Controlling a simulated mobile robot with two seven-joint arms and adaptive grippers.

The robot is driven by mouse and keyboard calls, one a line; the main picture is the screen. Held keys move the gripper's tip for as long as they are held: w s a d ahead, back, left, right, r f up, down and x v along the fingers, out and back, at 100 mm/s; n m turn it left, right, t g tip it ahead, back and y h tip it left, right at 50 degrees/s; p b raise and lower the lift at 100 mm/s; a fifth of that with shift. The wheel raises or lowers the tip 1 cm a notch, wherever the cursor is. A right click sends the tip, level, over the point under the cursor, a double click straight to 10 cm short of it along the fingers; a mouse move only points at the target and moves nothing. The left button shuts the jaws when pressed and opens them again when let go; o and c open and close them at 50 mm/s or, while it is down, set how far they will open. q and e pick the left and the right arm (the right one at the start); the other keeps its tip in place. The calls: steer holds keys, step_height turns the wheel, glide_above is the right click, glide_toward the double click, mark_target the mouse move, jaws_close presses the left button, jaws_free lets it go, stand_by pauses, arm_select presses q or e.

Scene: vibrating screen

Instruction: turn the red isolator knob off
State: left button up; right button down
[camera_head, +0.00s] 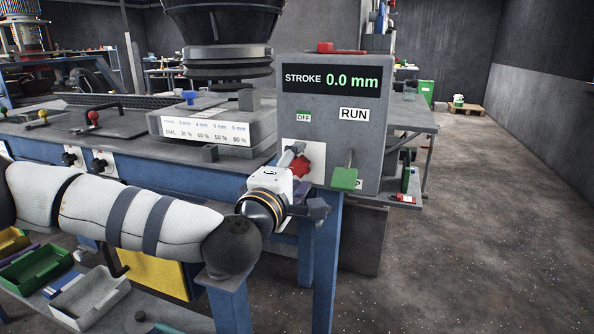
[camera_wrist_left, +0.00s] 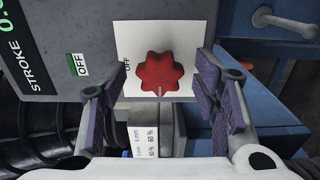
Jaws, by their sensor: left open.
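The red isolator knob (camera_head: 300,166) is on a white plate (camera_head: 314,153) low on the grey control box, partly hidden by my gripper in the head view. In the left wrist view the lobed red knob (camera_wrist_left: 160,72) faces me on its white plate (camera_wrist_left: 198,35), with "OFF" printed at the plate's edge and a pale mark on its lower lobe. My left gripper (camera_head: 303,182) is open. In the wrist view its fingers (camera_wrist_left: 162,101) stand apart on both sides of the knob, with visible gaps, not gripping it. My right gripper is not in view.
The control box (camera_head: 286,105) shows "STROKE 0.0 mm" and labels "OFF" and "RUN". A green paddle handle (camera_head: 344,178) sticks out close to the right of my gripper. A blue table leg (camera_head: 326,262) stands below. Open floor (camera_head: 480,230) lies to the right.

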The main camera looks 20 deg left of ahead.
arm_select(q)
steer(key=c, duration=1.1)
steer(key=shift+r, duration=0.1)
